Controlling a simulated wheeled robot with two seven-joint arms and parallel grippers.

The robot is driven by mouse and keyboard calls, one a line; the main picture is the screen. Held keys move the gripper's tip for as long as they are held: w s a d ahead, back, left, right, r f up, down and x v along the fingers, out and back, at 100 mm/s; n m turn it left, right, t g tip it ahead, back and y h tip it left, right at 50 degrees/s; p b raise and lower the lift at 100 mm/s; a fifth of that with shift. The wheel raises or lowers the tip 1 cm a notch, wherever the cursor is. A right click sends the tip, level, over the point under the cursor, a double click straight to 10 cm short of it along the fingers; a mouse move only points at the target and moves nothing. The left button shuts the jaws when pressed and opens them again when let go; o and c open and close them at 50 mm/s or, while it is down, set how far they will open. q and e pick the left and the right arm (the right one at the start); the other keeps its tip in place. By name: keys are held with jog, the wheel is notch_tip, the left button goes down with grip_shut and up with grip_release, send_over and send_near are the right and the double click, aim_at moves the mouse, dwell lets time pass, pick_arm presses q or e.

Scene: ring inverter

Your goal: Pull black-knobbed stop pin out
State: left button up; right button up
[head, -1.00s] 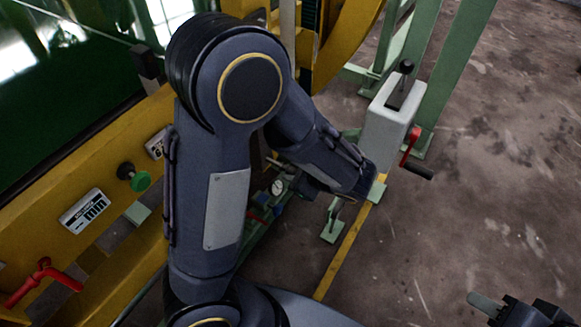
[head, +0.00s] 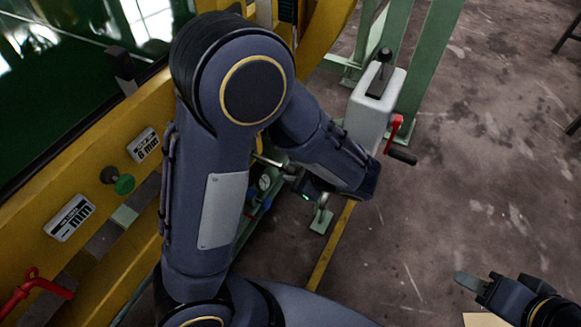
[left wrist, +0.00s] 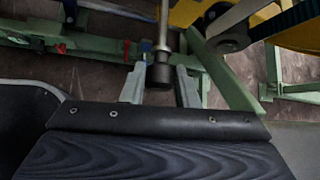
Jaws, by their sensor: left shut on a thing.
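The black-knobbed stop pin shows in the left wrist view as a metal rod (left wrist: 163,32) ending in a dark cylindrical knob (left wrist: 160,76). My left gripper (left wrist: 161,70) has a finger on either side of this knob and is shut on it. In the head view my own left arm covers most of that area, and the pin cannot be made out clearly there. My right gripper (head: 470,284) is at the lower right of the head view, away from the machine. Its finger gap does not show.
A red handle (head: 35,286) is at the lower left. A pale box (head: 372,112) with a red crank (head: 396,135) stands near green posts. The floor at right is mostly clear.

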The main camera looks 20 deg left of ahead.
pick_arm(q)
jog(key=shift+s+d, duration=0.1)
jog(key=shift+d, duration=0.9)
